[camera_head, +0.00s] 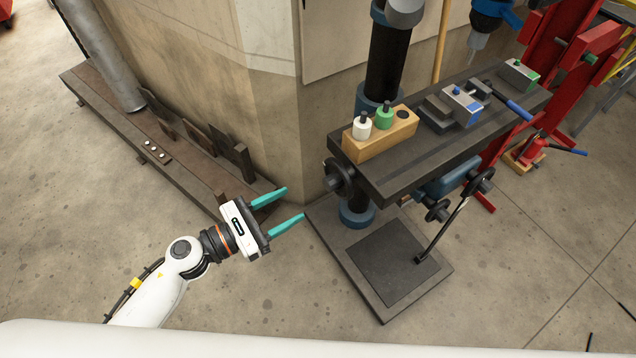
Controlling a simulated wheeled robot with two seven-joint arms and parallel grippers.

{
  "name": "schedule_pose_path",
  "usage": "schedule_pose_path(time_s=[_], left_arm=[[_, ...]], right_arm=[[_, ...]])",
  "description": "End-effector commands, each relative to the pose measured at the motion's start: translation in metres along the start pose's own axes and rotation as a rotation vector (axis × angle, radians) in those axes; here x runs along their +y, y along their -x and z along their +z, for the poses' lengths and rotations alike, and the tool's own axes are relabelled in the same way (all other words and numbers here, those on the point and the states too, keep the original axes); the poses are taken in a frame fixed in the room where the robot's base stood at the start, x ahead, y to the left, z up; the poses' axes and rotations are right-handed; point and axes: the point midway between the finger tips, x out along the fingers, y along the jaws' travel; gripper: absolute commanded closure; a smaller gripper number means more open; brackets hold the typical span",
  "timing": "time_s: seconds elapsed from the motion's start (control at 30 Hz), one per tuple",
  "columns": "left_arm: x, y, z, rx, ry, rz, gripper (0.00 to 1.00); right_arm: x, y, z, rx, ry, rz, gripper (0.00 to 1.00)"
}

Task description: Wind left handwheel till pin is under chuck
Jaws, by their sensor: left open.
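The left handwheel (340,178) is a dark wheel on the left end of the machine's dark table (440,150). My left gripper (294,203) is open and empty, its two teal fingers pointing toward the handwheel from the lower left, apart from it. The chuck (477,40) hangs from a blue head at the top, above and behind the table. A white peg (362,126) and a green peg (384,115) stand upright in a wooden block (380,138) at the table's left end; I cannot tell which thing is the pin. My right gripper is not in view.
A grey vise (455,106) with a blue handle sits on the table. A second handwheel (480,181) and a crank rod are on the front side. A black column and base plate (390,262) stand below.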

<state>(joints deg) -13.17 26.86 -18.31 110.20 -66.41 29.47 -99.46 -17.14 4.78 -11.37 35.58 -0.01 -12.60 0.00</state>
Motion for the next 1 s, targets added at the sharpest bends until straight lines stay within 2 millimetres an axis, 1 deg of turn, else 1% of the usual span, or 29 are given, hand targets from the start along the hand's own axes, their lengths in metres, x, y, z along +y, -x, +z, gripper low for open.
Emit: schedule_pose_path(time_s=[0.03,0.2,0.3,0.4,0.6,0.83,0.87,1.0], left_arm=[[-0.002,-0.012,-0.004,0.004,0.001,-0.002,0.49],[-0.002,-0.046,-0.003,0.002,0.005,-0.003,0.49],[-0.002,-0.062,-0.003,0.002,0.005,-0.004,0.49],[-0.002,-0.074,-0.001,0.001,0.004,-0.004,0.49],[-0.001,-0.084,0.0,0.0,0.005,-0.003,0.49],[-0.001,-0.084,0.001,-0.001,0.005,-0.003,0.49],[-0.001,-0.084,0.001,-0.001,0.005,-0.003,0.52],[-0.001,-0.084,0.001,-0.001,0.005,-0.004,0.75]], right_arm=[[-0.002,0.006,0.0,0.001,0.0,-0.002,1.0],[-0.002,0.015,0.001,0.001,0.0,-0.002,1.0],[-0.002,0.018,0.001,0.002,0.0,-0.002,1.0],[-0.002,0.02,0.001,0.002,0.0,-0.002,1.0],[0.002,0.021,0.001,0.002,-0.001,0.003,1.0],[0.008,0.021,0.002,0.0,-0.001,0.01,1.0],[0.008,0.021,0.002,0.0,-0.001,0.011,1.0],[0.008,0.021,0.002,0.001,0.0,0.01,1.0]])
